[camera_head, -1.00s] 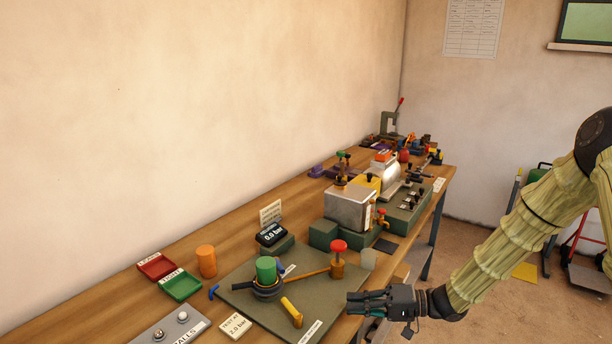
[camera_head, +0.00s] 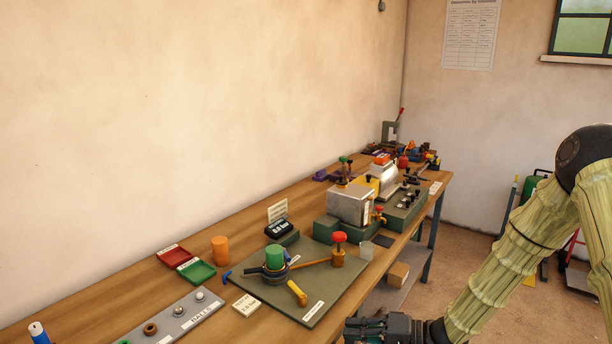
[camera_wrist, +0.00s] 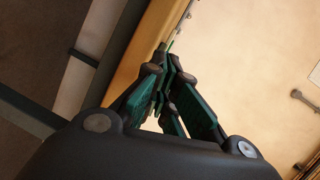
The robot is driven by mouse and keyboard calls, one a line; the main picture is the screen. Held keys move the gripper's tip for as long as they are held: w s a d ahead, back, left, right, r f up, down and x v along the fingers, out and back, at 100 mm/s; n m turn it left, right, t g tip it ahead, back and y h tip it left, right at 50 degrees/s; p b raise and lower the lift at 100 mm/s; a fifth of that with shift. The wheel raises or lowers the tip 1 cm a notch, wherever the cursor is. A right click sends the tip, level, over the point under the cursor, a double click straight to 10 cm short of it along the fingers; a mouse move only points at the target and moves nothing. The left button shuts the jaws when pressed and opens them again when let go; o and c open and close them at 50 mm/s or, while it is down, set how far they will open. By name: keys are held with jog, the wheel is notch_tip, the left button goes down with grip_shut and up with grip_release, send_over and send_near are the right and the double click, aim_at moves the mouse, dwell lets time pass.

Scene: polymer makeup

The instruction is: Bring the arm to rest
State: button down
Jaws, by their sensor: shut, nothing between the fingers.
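My gripper (camera_head: 378,326) is at the lower right of the head view, in front of the bench's near edge and apart from the things on the bench. My arm, in pale ribbed covering, comes down to it from the right. In the wrist view my gripper (camera_wrist: 168,62) has its green-padded fingers brought together at the tips, with nothing held. The bottom of the gripper is cut off by the head view's edge.
The wooden bench (camera_head: 90,302) runs along the wall. A cardboard box (camera_head: 398,274) sits below the bench. Open floor (camera_head: 465,250) lies beyond.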

jog(key=s+d+f+m+h, duration=0.1)
jog(key=s+f+h, duration=0.3)
jog(key=s+f, duration=0.55)
jog(key=s+d+f+h, duration=0.1)
jog(key=s+f+h, duration=0.45)
jog(key=f, duration=0.65)
jog(key=s+d+f+g+h, duration=0.1)
jog(key=s+d+f, duration=0.1)
jog(key=s, duration=0.5)
jog(key=s+d+f+n+g+h, duration=0.1)
jog(key=s+d+f+g+h, duration=0.1)
jog(key=s, duration=0.6)
jog(key=s+d+f+n+g+h, duration=0.1)
jog(key=s+d, duration=0.3)
jog(key=s, duration=0.4)
jog(key=shift+d+f+g+h, duration=0.2)
jog(key=shift+f+g+h, duration=0.25)
jog(key=shift+h, duration=0.3)
